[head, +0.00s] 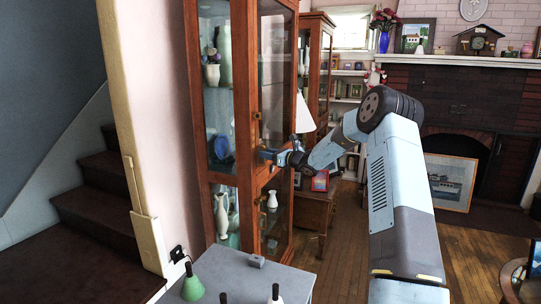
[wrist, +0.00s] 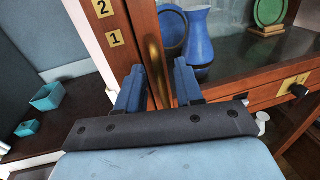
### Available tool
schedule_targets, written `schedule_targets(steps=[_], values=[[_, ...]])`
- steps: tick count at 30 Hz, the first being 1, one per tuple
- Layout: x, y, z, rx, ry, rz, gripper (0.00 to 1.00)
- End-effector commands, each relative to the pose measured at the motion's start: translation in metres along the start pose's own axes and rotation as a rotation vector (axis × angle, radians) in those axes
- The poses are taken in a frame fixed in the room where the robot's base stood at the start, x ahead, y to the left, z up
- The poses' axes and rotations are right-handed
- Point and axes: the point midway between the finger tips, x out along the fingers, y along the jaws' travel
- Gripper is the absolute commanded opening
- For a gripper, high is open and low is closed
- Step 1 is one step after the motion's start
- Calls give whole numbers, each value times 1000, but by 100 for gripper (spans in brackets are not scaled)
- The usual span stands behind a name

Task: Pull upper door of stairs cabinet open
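The tall wooden stairs cabinet (head: 202,110) stands beside the stairs, with glass panes and vases inside. Its upper door (head: 293,75) looks shut in the head view. My gripper (head: 268,155) is at the lower part of this door. In the wrist view my gripper (wrist: 158,68) is open, with one blue finger on each side of a vertical brass handle (wrist: 155,65) on the door's wooden frame (wrist: 145,25). Gaps show between the handle and both fingers. The handle's lower end is hidden behind the gripper body.
The lower door (head: 263,225) is below my gripper. A grey-topped table (head: 230,275) with bottles stands in front of the cabinet. Stairs (head: 90,205) are at left. A second cabinet (head: 318,60) and a low wooden table (head: 315,215) are behind. Wood floor at right of the cabinet is open.

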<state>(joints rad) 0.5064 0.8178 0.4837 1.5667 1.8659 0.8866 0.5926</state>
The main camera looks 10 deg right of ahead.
Motion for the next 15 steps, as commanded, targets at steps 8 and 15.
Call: schedule_targets(steps=[8, 15], values=[[0, 0, 0, 0, 0, 1, 31], [0, 0, 0, 0, 0, 1, 8]])
